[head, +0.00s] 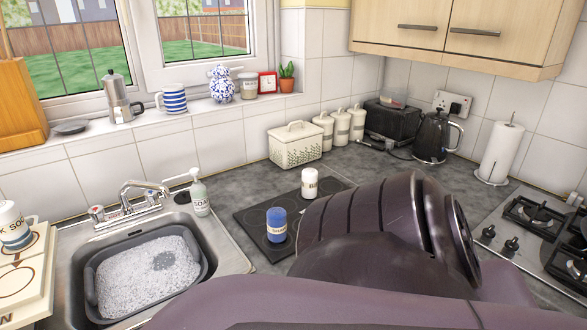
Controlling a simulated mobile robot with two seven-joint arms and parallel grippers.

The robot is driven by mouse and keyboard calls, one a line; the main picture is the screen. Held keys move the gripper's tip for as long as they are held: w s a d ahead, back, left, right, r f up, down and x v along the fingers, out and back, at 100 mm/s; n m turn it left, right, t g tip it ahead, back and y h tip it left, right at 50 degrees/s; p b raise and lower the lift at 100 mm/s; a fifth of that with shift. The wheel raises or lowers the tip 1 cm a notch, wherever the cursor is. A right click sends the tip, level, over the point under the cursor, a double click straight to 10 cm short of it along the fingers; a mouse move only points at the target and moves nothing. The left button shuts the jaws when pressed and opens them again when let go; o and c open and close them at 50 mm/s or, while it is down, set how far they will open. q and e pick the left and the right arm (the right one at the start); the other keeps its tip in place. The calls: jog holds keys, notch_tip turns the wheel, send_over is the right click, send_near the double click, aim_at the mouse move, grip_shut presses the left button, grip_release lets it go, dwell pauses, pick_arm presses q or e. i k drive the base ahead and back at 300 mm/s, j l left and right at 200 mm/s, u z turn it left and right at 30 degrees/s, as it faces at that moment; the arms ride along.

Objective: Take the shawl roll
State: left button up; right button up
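A short upright blue roll (276,227) with a pale lettered band stands on the dark hob plate (250,217), right of the sink. Its lettering is too small to read with certainty, but it looks like the shawl roll. A similar white roll (310,181) with dark lettering stands behind it and to the right. A large dark purple arm of mine fills the lower right and crosses the foreground. It passes close to the blue roll in the picture. Neither of my gripper's fingers shows, so I cannot see what they hold.
A grey basin (203,263) of suds sits in the steel sink at left, with a tap (140,202) and soap bottle (199,198) behind. A bread bin (296,145), kettle (432,137) and paper towel (499,153) line the back. A gas hob (520,255) is at right.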

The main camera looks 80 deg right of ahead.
aim_at(276, 221)
jog(key=z, duration=2.35)
